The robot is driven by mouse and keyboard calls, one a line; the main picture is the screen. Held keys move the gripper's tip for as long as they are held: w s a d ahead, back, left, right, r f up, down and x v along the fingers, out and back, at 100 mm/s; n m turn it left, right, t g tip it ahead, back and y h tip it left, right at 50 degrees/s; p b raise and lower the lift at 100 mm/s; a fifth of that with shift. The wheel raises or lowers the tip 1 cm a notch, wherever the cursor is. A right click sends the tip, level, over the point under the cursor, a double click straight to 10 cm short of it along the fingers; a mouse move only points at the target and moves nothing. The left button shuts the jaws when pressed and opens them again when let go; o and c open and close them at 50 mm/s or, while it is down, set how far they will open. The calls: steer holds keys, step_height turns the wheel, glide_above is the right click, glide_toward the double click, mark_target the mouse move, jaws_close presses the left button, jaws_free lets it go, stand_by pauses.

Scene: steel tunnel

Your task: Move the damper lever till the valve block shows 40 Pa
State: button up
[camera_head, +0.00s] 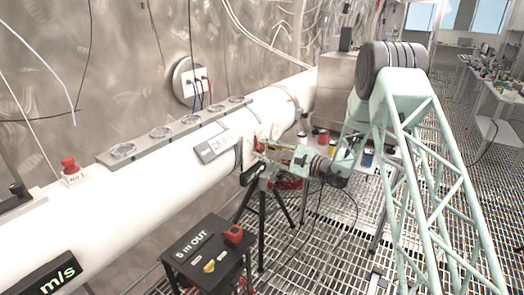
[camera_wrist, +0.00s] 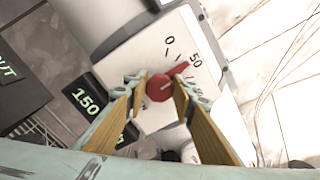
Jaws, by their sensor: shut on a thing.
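In the wrist view, the red damper lever (camera_wrist: 160,87) is a round knob with a pointer that reaches up and right, towards the dial marks near 50. It sits on a white plate (camera_wrist: 150,52) printed with 0, 50 and further numbers partly hidden by my finger. My gripper (camera_wrist: 159,88) is shut on the lever, with one tan-padded finger on each side. In the head view, my gripper (camera_head: 262,152) is at the pipe's right part, by a small red piece.
A white pipe (camera_head: 150,205) runs along the wall, with a grey display (camera_head: 214,146) whose figures I cannot read surely. A black "5 m OUT" box (camera_head: 208,255) stands in front. An "m/s" panel (camera_head: 45,276) is at lower left. Grated floor (camera_head: 335,250) is open beyond the tripod.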

steer(key=o, duration=0.9)
steer(key=shift+s+d, duration=0.1)
steer(key=shift+d, duration=0.05)
steer(key=shift+v, duration=5.8)
